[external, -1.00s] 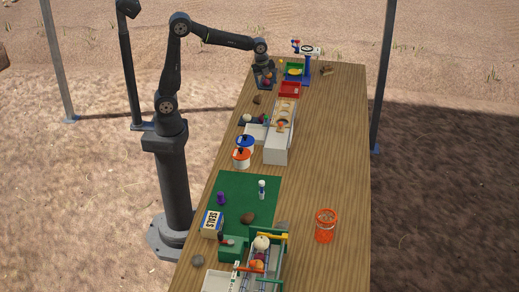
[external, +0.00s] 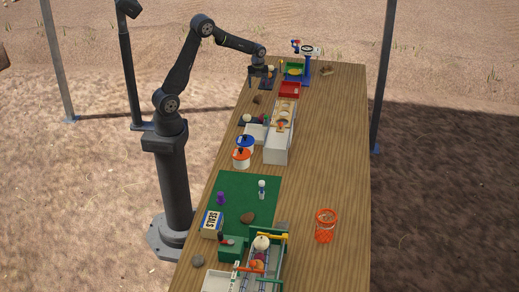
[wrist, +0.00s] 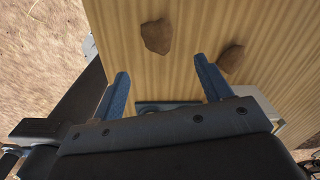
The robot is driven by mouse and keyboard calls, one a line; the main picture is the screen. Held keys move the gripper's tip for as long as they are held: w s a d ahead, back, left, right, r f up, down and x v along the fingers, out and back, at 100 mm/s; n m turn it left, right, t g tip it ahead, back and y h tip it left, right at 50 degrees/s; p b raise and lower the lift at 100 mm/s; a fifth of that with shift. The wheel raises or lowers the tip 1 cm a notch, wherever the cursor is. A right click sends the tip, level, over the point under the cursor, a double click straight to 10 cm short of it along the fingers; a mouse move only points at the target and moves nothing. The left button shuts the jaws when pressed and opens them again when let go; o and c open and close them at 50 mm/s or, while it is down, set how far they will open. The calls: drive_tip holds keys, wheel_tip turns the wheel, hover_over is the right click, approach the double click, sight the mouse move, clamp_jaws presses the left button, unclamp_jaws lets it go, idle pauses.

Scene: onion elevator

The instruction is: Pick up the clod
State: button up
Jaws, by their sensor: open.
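Two brown clods show in the wrist view on the wooden table: one (wrist: 156,36) ahead of the gap between the fingers, and one (wrist: 231,60) beside the right fingertip. My gripper (wrist: 158,68) is open, with its blue fingers spread and nothing seen between them. In the external view my gripper (external: 262,84) points down over the far left part of the table. A brown clod (external: 258,99) lies just nearer the camera than it, apart from the fingers. Another brown clod (external: 247,218) lies on the green mat. I cannot tell which clods match across views.
A red tray (external: 290,89) and a blue stand (external: 306,68) are close to the right of my gripper. A long white sorter (external: 278,147) and blue and orange-lidded tubs stand nearer. An orange basket (external: 325,228) stands at front right. The table's right side is mostly clear.

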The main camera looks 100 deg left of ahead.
hover_over(258, 101)
drive_tip(key=f, duration=0.4)
drive_tip(key=shift+w+d+f, duration=0.1)
drive_tip(key=shift+d+f, duration=0.2)
drive_tip(key=shift+s+a+f, duration=0.1)
drive_tip(key=shift+f, duration=1.2)
drive_tip(key=shift+s+a+f, duration=0.1)
drive_tip(key=shift+f, duration=1.2)
clamp_jaws()
